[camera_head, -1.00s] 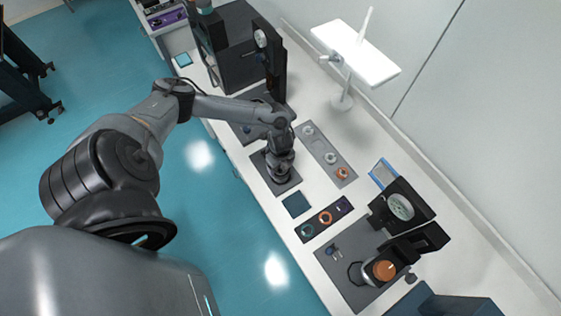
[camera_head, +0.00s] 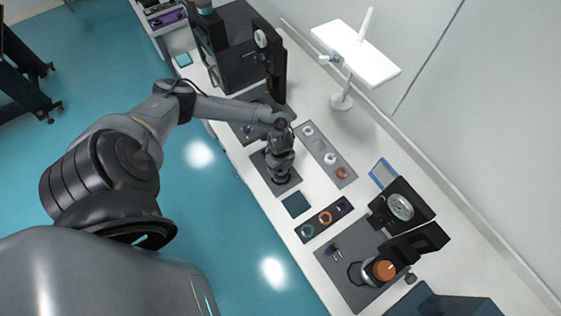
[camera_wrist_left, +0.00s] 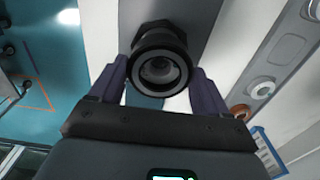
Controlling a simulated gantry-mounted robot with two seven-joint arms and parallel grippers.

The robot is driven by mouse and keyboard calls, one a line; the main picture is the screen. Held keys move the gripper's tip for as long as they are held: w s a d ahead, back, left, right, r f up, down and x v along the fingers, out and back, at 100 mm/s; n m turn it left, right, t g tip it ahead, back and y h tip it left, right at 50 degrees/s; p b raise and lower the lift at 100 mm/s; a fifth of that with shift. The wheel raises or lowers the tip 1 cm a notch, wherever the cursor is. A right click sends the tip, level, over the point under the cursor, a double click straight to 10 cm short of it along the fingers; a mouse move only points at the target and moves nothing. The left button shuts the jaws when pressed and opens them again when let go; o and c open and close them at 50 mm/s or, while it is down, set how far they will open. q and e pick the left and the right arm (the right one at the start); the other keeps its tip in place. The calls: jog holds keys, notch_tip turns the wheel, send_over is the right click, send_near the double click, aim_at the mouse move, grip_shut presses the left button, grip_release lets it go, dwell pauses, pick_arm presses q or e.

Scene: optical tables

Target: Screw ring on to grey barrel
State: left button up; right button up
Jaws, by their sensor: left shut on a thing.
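My left gripper (camera_head: 281,170) points down over a dark mat in the middle of the bench. In the left wrist view its two dark fingers (camera_wrist_left: 160,66) flank a round black ring (camera_wrist_left: 160,48) and are shut on it. A grey round opening, which looks like the barrel (camera_wrist_left: 160,72), shows inside the ring. A dark hexagonal part (camera_wrist_left: 153,27) shows behind them. The ring and the barrel look in line, but how far they are engaged cannot be told. In the head view the gripper hides most of both. My right gripper is not in view.
A grey tray (camera_head: 326,156) with white and orange rings lies right of the gripper. A dark tray (camera_head: 308,231) with several small parts and a teal square (camera_head: 295,204) lie below. Dark instruments stand at the upper left (camera_head: 236,62) and lower right (camera_head: 402,207). A white stand (camera_head: 342,102) is behind.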

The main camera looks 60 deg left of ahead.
pick_arm(q)
jog(key=shift+f, duration=0.2)
dwell(0.5)
jog(key=shift+f, duration=0.15)
dwell(0.3)
jog(key=shift+f+m+b, duration=0.15)
jog(key=shift+m+b, duration=0.3)
jog(key=shift+m, duration=0.15)
jog(key=m+b, duration=0.3)
jog(key=m, duration=0.2)
jog(key=shift+f+m, duration=0.1)
jog(key=shift+m, duration=0.3)
jog(key=m+b, duration=0.4)
jog(key=m, duration=0.2)
jog(key=shift+b, duration=0.3)
jog(key=m+b, duration=0.1)
jog(key=m, duration=0.1)
jog(key=shift+m, duration=0.3)
jog(key=shift+m+b, duration=0.55)
jog(key=shift+m, duration=0.25)
jog(key=shift+r, duration=0.2)
